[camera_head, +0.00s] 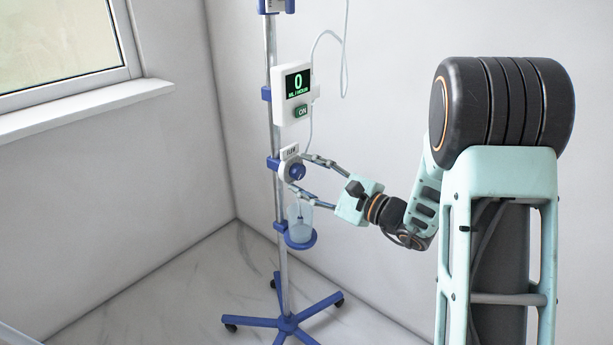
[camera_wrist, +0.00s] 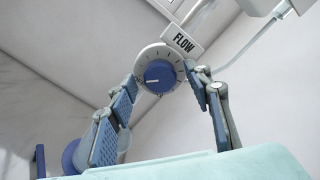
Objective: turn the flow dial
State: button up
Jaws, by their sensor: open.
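The flow dial (camera_head: 297,171) is a round blue knob on a white marked face, on the pole beneath the monitor. In the wrist view the blue knob (camera_wrist: 159,76) carries a white pointer mark toward the lower left, below a FLOW label (camera_wrist: 184,42). My gripper (camera_head: 312,177) is open, with one finger above the dial and one below it in the head view. In the wrist view its fingers (camera_wrist: 166,94) stand to the left and right of the dial, and the knob shows between them. I cannot tell whether either finger touches it.
The pump monitor (camera_head: 292,93) above reads 0 mL/hour with an ON button. A clear cup (camera_head: 299,217) sits in a blue ring holder below the dial. A tube (camera_head: 314,52) hangs nearby. The blue wheeled base (camera_head: 287,324) stands on open floor near the wall corner.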

jog(key=c, duration=1.1)
jog(key=shift+c, duration=0.2)
jog(key=shift+m, duration=0.4)
jog(key=m+p, duration=0.2)
jog(key=m, duration=0.1)
jog(key=shift+d+r+m, duration=0.1)
jog(key=shift+r+m, duration=0.05)
jog(key=shift+m, duration=0.15)
jog(key=m+p, duration=0.4)
jog(key=shift+m, duration=0.3)
jog(key=m+p, duration=0.4)
jog(key=p, duration=0.1)
jog(key=shift+r+m, duration=0.1)
jog(key=shift+m, duration=0.2)
jog(key=m+p, duration=0.2)
jog(key=p, duration=0.1)
jog(key=shift+m, duration=0.4)
jog(key=shift+f+m+p, duration=0.2)
jog(key=shift+m+p, duration=0.4)
jog(key=shift+m, duration=0.1)
jog(key=shift+f, duration=0.1)
